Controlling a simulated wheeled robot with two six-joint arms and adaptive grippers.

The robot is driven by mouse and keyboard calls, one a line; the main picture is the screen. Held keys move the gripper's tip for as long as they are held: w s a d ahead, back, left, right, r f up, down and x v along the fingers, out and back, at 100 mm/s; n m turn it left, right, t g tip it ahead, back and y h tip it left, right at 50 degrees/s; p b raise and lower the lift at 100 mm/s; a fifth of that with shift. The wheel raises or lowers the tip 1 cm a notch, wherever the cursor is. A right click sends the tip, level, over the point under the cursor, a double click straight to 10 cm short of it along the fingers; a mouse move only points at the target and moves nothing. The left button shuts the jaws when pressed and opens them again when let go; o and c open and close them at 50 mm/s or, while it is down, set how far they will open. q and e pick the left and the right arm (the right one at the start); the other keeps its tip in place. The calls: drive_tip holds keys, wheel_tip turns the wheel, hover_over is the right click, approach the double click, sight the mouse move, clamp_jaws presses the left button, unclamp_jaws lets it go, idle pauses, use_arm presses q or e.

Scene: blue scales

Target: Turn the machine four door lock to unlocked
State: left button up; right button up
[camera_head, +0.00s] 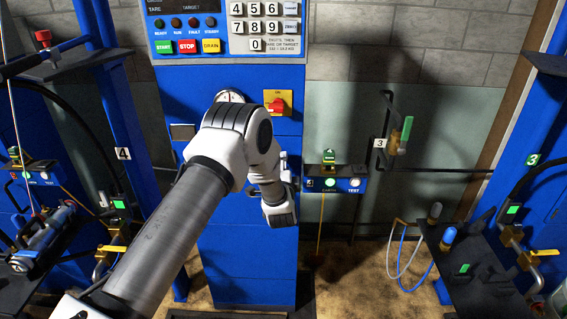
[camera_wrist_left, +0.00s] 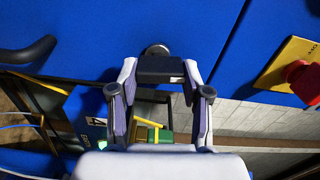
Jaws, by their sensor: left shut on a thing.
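A dark block-shaped lock handle (camera_wrist_left: 160,68) sits between the fingertips of my left gripper (camera_wrist_left: 160,75) in the left wrist view. The fingers are shut on it from both sides. A round silver base (camera_wrist_left: 157,48) shows just beyond it, against the blue panel. In the head view my left arm reaches to the front of the blue machine (camera_head: 250,265). There the arm hides the lock, and I cannot make out the fingers clearly. My right gripper is in neither view.
A red switch on a yellow plate (camera_head: 278,106) is above the wrist; it also shows in the wrist view (camera_wrist_left: 300,75). A black curved handle (camera_wrist_left: 28,50) is at the wrist view's left. The keypad (camera_head: 265,22) is higher up. A shelf with a green-lit unit (camera_head: 330,183) stands right.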

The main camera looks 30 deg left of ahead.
use_arm(q)
drive_tip(key=shift+r+m, duration=0.1)
drive_tip(key=shift+m, duration=0.8)
drive_tip(key=o, duration=1.2)
drive_tip(key=shift+w, duration=0.1)
drive_tip(key=shift+c, duration=0.2)
drive_tip(key=v, duration=1.2)
